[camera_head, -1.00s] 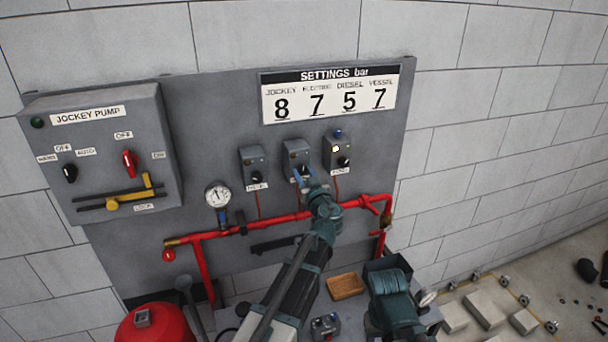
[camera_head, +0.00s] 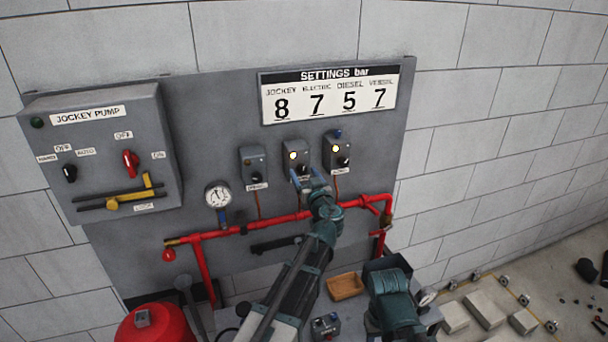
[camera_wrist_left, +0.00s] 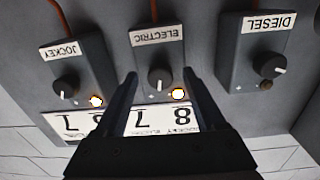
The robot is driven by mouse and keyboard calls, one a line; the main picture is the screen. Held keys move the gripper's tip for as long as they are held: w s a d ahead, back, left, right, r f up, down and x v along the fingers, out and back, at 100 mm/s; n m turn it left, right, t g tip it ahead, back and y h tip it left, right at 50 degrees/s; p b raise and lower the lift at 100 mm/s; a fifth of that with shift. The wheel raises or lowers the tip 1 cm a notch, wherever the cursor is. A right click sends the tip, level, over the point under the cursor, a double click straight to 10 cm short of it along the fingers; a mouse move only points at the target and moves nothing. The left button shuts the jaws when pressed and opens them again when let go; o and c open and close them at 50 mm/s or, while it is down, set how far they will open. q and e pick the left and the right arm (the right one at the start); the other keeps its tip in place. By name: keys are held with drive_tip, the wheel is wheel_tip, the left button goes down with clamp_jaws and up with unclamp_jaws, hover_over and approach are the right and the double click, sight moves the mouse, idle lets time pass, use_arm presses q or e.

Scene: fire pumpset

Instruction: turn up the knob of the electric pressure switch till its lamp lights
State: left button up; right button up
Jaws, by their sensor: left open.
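The electric pressure switch (camera_head: 297,160) is the middle one of three grey boxes on the panel. Its lamp (camera_head: 291,155) glows yellow, and also shows lit in the left wrist view (camera_wrist_left: 178,94). Its black knob (camera_wrist_left: 158,79) has a white pointer mark. My left gripper (camera_head: 304,179) is just below the box in the head view. In the wrist view its two dark fingers are apart on either side of the knob; I cannot tell if either touches it. My right arm is low at right in the head view; its jaws cannot be made out.
The jockey switch (camera_wrist_left: 76,72), lamp lit, and the diesel switch (camera_wrist_left: 254,62), lamp dark, flank the electric one closely. A red pipe (camera_head: 270,222) runs below them, with a gauge (camera_head: 218,195) to the left. A settings board (camera_head: 330,92) hangs above. A wooden tray (camera_head: 345,287) lies below.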

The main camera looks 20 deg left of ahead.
use_arm(q)
drive_tip(key=v, duration=1.3)
drive_tip(key=shift+s, duration=0.1)
drive_tip(key=s+f+m+g+h+b, duration=0.1)
drive_tip(key=s+f+m+g+b, duration=0.3)
drive_tip(key=f, duration=0.6)
drive_tip(key=s+f+n+g+h+b, duration=0.1)
drive_tip(key=s+f+g+h, duration=0.1)
drive_tip(key=s+f+g, duration=0.65)
drive_tip(key=s+d+f+m+g+h+b, duration=0.3)
drive_tip(key=s+d+f+m+h, duration=0.2)
drive_tip(key=s+d+f, duration=0.4)
wheel_tip(320, 180, down, 3)
drive_tip(key=shift+s+r+m, duration=0.15)
drive_tip(key=shift+s+m, duration=0.75)
drive_tip(key=shift+s, duration=0.3)
drive_tip(key=shift+d, duration=0.15)
